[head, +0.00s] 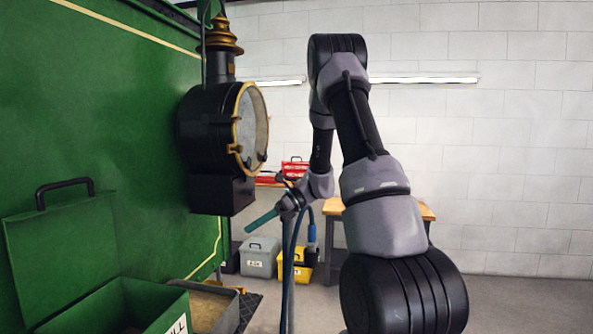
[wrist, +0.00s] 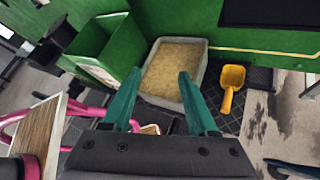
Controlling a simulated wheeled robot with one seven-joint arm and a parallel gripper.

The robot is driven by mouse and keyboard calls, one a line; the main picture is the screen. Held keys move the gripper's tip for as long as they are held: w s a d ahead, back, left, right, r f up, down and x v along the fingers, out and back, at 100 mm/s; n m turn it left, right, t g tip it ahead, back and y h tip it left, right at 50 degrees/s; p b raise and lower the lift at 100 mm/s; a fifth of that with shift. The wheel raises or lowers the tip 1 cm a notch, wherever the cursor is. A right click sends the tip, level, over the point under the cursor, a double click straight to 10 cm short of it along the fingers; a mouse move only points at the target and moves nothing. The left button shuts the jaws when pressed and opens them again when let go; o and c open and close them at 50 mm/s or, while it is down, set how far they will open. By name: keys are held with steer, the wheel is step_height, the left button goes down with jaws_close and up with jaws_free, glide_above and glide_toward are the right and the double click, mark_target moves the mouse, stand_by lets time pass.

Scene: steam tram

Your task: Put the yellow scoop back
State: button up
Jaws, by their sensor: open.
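The yellow scoop (wrist: 231,86) lies on a black ribbed mat (wrist: 262,78) on the floor, just right of a grey sand-filled bin (wrist: 204,72) in the wrist view. Its handle points toward the bottom of the picture. In the head view my gripper (head: 262,221) shows side-on beside the lamp.
A green lidded box (head: 115,300) stands open left of the bin, against the green tram side (head: 120,110). A black lamp (head: 210,130) juts out from the tram. A pink-framed wooden-topped piece (wrist: 38,138) is at the wrist view's left. Boxes (head: 260,258) stand behind.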

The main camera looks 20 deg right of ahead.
steer(key=s+d+r+n+t+h, duration=0.1)
steer(key=s+r+n+t+h, duration=0.2)
steer(key=s+r+n, duration=0.6)
steer(key=s+d+r+n+t+h, duration=0.1)
steer(key=s+r+n+t+h, duration=0.2)
steer(key=s+r+n+h, duration=0.4)
steer(key=s+r+n, duration=0.3)
steer(key=s, duration=0.4)
steer(key=shift+s+d+r+n+t+h, duration=0.25)
steer(key=shift+s+d+n+t+h, duration=0.05)
steer(key=shift+d+n+t, duration=0.1)
